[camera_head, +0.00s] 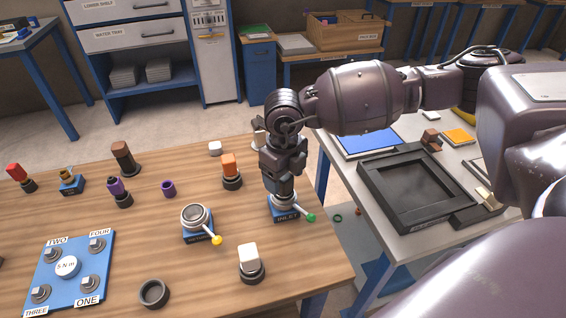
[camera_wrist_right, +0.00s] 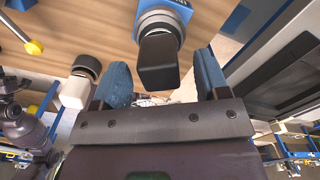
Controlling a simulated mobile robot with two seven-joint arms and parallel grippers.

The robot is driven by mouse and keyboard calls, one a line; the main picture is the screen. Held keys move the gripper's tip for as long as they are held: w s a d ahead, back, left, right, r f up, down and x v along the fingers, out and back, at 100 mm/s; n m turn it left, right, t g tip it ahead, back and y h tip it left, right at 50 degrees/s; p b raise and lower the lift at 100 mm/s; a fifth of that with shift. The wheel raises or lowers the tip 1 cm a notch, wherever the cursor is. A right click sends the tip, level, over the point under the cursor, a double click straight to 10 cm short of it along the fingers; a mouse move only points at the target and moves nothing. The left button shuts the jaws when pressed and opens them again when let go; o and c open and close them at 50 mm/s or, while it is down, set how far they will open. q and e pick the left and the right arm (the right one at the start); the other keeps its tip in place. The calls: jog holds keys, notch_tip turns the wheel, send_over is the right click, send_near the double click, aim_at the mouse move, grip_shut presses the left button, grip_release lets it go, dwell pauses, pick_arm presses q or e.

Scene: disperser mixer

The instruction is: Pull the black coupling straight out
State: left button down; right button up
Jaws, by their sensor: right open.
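The black coupling (camera_wrist_right: 158,62) stands in a metal ring (camera_wrist_right: 163,22) on a blue block (camera_wrist_right: 176,8) in the right wrist view. My right gripper (camera_wrist_right: 161,64) is open, with one blue-padded finger on each side of the coupling. Gaps show between the coupling and both fingers. In the head view my right gripper (camera_head: 282,178) points down over the blue block (camera_head: 286,213), which has a lever with a green knob (camera_head: 311,217). There the gripper largely hides the coupling. My left gripper is not in view.
A similar fixture with a yellow-knobbed lever (camera_head: 198,220) stands to the left. A white-topped piece (camera_head: 249,260) and an orange-topped piece (camera_head: 229,170) stand nearby. A black tray (camera_head: 415,190) lies on the grey table to the right. The wooden table's right edge is close.

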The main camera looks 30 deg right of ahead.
jog(key=shift+f, duration=0.5)
